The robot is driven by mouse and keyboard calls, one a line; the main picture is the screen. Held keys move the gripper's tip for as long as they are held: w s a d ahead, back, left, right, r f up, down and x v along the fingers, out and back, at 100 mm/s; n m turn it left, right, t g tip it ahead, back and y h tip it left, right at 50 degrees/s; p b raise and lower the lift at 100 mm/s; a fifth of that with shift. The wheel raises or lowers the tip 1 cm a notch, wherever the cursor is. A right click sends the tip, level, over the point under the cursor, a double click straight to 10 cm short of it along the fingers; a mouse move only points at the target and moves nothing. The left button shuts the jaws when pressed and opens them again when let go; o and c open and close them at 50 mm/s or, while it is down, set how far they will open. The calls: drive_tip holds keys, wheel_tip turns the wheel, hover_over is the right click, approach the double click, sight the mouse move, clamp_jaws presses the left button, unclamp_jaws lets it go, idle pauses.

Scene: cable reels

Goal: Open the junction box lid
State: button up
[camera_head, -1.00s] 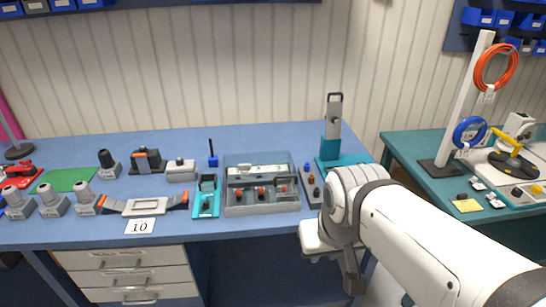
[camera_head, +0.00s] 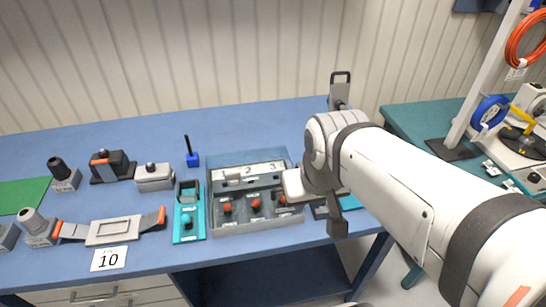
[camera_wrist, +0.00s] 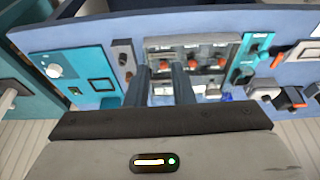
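A grey open-topped box (camera_head: 291,215) sits near the front edge of the blue bench, with a white numbered strip and several red knobs. I cannot tell for sure that it is the junction box; no lid is clearly readable on it. It also shows in the wrist view (camera_wrist: 232,38). A teal fixture (camera_head: 188,233) with an upright grey frame and a teal knob stands just left of it. In the head view, my wrist is at the box's right end, partly hiding the area there.
A grey plate with orange-tipped side arms (camera_head: 113,231) and a card marked 10 (camera_head: 109,259) lie to the left. A small grey box with a black knob (camera_head: 154,178) sits behind. A teal bench (camera_head: 408,122) with cable reels stands right.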

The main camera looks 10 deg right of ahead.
drive_tip(key=shift+s, duration=0.1)
drive_tip(key=w+f+m+g+y+b, duration=0.3)
drive_tip(key=f+m+g+y+b, duration=0.15)
drive_tip(key=f+y+b, duration=0.35)
drive_tip(key=w+d+f+m+t+y+b, duration=0.2)
drive_tip(key=w+d+f+m+t+y, duration=0.1)
drive_tip(key=w+d+m+t+y, duration=0.5)
drive_tip(key=w+a, duration=0.1)
drive_tip(key=a, duration=0.1)
drive_tip(key=w+a+f+n+g+h, duration=0.1)
drive_tip(key=a, duration=0.2)
drive_tip(key=w+a+n, duration=0.1)
drive_tip(key=a, duration=0.2)
drive_tip(key=shift+w+f+g+p, duration=0.25)
drive_tip(key=shift+w+p, duration=0.05)
drive_tip(key=shift+p, duration=0.1)
drive_tip(key=shift+c, duration=0.5)
clamp_jaws()
